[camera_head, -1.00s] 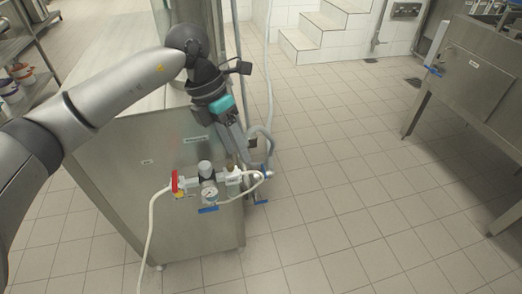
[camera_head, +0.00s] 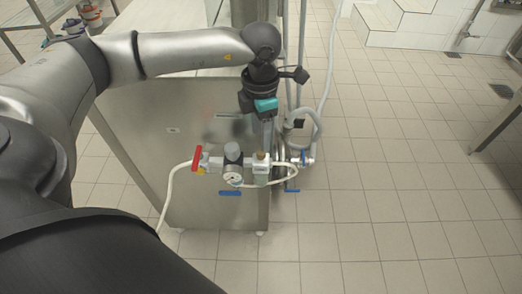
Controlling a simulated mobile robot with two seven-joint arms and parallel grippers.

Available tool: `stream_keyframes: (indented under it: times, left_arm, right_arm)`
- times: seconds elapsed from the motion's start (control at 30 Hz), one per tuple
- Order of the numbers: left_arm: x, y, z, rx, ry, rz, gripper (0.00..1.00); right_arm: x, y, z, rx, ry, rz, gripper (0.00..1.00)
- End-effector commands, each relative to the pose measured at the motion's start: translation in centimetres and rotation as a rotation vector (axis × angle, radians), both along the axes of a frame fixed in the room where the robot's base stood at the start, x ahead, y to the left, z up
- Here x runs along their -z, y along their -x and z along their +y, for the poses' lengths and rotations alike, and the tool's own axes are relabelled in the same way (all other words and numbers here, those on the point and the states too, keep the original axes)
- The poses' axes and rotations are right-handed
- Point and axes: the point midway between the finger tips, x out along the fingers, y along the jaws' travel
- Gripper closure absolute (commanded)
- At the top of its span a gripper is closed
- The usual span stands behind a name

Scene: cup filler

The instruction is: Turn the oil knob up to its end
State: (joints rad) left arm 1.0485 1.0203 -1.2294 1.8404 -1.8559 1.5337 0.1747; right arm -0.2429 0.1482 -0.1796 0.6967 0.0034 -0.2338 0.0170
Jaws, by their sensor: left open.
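An air-treatment unit is fixed to the end of the steel cabinet. It has a red lever (camera_head: 197,158) at the left, a large grey knob (camera_head: 232,149) above a round gauge (camera_head: 233,179), and a white block (camera_head: 262,172) to the right. A small brownish top on that block looks like the oil knob (camera_head: 261,156). It is partly covered by my left gripper (camera_head: 265,146), which points down from above at it. The gripper is open; whether its fingers touch the knob is too small to tell. My right gripper is out of view.
A white hose (camera_head: 170,195) loops from the unit's left side. Grey hoses (camera_head: 302,118) and pipes run just right of the cabinet. Blue handles (camera_head: 230,193) sit below the unit. The tiled floor (camera_head: 380,220) to the right is clear.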

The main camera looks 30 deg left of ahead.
Motion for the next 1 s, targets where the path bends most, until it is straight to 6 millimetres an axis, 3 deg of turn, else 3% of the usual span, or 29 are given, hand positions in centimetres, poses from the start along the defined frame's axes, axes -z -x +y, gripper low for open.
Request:
stream_keyframes:
  times: [0.2,0.4,0.83,1.0]
  left_arm:
    - [3.5,0.1,0.0,-0.001,0.0,0.002,0.42]
    - [5.3,0.0,0.0,0.0,0.001,0.001,0.42]
    - [5.9,0.0,0.0,0.0,0.001,0.001,0.42]
    - [5.9,0.0,0.0,0.0,0.001,0.001,0.59]
  right_arm:
    - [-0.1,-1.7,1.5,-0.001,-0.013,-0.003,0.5]
    - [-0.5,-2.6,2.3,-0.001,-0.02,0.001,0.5]
    - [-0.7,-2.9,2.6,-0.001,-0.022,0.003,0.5]
    - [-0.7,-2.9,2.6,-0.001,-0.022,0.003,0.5]
